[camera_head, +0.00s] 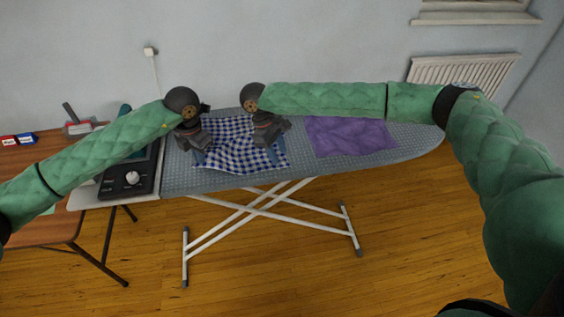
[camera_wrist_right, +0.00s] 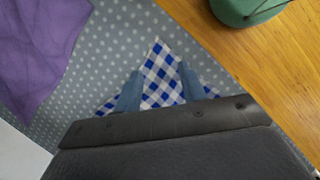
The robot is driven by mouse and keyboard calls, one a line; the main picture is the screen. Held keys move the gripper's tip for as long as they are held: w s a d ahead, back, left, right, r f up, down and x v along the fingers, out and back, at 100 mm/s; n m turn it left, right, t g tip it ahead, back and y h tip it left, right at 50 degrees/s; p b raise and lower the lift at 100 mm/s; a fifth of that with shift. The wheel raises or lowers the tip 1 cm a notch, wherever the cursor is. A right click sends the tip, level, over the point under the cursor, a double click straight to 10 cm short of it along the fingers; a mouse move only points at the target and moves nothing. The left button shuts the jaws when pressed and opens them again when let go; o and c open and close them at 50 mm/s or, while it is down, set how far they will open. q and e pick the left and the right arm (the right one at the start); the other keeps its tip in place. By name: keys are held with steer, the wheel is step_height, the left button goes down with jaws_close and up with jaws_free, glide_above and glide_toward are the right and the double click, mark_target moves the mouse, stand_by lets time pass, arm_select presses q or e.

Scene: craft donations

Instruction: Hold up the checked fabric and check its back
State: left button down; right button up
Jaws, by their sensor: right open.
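The blue-and-white checked fabric (camera_head: 232,158) lies on the ironing board, slightly rumpled, partly hidden by both my grippers. My left gripper (camera_head: 199,157) is over its left side, pointing down; its fingers are too small to tell whether they are apart. My right gripper (camera_head: 275,157) is at the fabric's right side. In the right wrist view, the right gripper (camera_wrist_right: 158,78) is open, its two blue fingers on either side of a corner of the checked fabric (camera_wrist_right: 156,68). Whether the fingers touch the cloth is unclear. The fabric's back is not visible.
The grey dotted ironing board (camera_head: 400,152) stands on white legs. A purple fabric (camera_head: 350,136) lies right of the checked one. A dark device with a dial (camera_head: 130,180) sits at the board's left end, beside a wooden table (camera_head: 62,231). A radiator (camera_head: 462,78) is behind.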

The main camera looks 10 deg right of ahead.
steer(key=shift+x, duration=0.8)
steer(key=shift+c, duration=0.4)
steer(key=shift+f, duration=0.1)
jaws_close()
steer(key=shift+r, duration=2.55)
